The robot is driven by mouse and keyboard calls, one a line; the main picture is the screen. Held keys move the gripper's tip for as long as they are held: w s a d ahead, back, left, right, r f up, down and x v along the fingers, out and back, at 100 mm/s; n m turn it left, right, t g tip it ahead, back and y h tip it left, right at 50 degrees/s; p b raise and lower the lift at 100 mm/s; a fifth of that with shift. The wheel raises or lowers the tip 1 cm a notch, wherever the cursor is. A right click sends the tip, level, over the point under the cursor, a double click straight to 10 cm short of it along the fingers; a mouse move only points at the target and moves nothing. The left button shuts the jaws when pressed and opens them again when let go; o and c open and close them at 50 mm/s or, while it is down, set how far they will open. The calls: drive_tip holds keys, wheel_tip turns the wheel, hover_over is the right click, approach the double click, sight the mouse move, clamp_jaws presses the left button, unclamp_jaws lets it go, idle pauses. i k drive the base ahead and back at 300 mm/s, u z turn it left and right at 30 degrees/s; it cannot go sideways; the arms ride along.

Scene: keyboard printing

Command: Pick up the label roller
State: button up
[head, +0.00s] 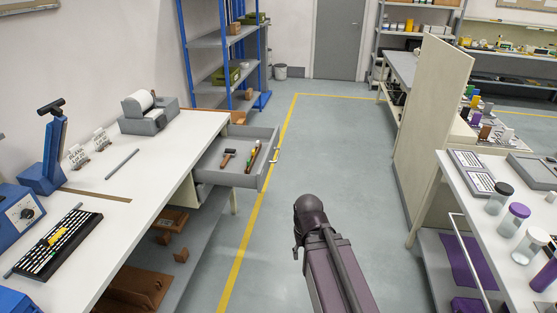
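In the head view, an open grey drawer (267,170) sticks out from the end of the left white bench. Inside lies a small tool with a dark head and a reddish-brown handle (227,158); it may be the label roller, but it is too small to be sure. Slim red, yellow and green items (253,154) lie to its right in the drawer. My dark arm rises at the bottom middle, in the aisle, apart from the drawer. No fingertips of my gripper can be made out.
The left bench (160,165) carries a device with a white roll (138,103), a grey rod (122,164), a blue press (52,150) and a keyboard (52,243). The aisle floor is clear.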

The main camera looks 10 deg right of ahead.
sight(227, 158)
drive_tip(key=u, duration=0.55)
drive_tip(key=k, duration=0.15)
drive_tip(key=z, duration=1.7)
drive_tip(key=i, duration=1.2)
drive_tip(key=u, duration=0.55)
